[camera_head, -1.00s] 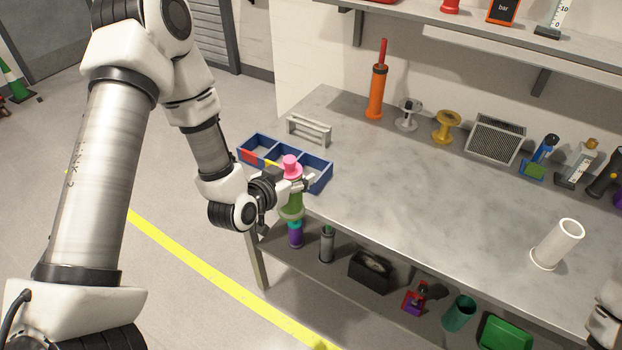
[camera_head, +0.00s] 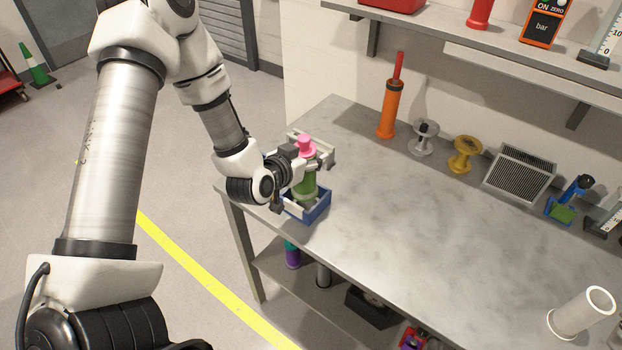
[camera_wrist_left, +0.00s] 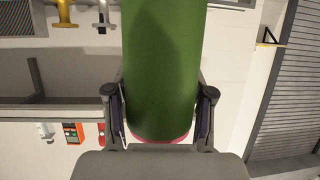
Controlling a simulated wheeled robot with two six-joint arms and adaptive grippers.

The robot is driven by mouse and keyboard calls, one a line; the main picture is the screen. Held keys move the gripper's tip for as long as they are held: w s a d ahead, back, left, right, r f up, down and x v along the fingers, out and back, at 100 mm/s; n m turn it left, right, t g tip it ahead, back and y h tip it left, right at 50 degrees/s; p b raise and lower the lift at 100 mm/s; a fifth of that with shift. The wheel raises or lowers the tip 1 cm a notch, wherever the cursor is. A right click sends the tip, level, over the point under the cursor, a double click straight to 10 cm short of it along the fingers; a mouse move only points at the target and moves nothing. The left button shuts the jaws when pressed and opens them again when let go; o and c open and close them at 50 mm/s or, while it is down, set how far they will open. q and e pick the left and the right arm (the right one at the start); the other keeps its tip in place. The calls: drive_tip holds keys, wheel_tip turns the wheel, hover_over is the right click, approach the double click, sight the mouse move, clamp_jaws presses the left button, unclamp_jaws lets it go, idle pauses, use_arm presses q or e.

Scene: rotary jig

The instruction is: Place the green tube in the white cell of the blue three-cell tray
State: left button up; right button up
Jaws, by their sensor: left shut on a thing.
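The green tube (camera_head: 305,186) with a pink top (camera_head: 305,145) is upright in my left gripper (camera_head: 311,166). The gripper is shut around its upper part. In the left wrist view the green tube (camera_wrist_left: 160,65) fills the space between the two fingers (camera_wrist_left: 158,95). The blue tray (camera_head: 318,211) lies at the near left corner of the workbench. My wrist and gripper hide most of the tray, and I cannot make out the white cell for certain. My right gripper is out of view.
An orange pump-like cylinder (camera_head: 388,108), a grey spool (camera_head: 423,138) and a yellow spool (camera_head: 464,154) stand along the wall. The middle of the workbench (camera_head: 420,225) is clear.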

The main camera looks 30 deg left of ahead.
sight(309, 172)
use_arm(q)
drive_tip(key=f, duration=0.5)
drive_tip(key=shift+w+f, duration=0.2)
drive_tip(key=shift+f, duration=0.15)
drive_tip(key=shift+s, duration=0.15)
drive_tip(key=shift+f, duration=0.15)
drive_tip(key=o, duration=1.3)
drive_tip(key=shift+c, duration=0.2)
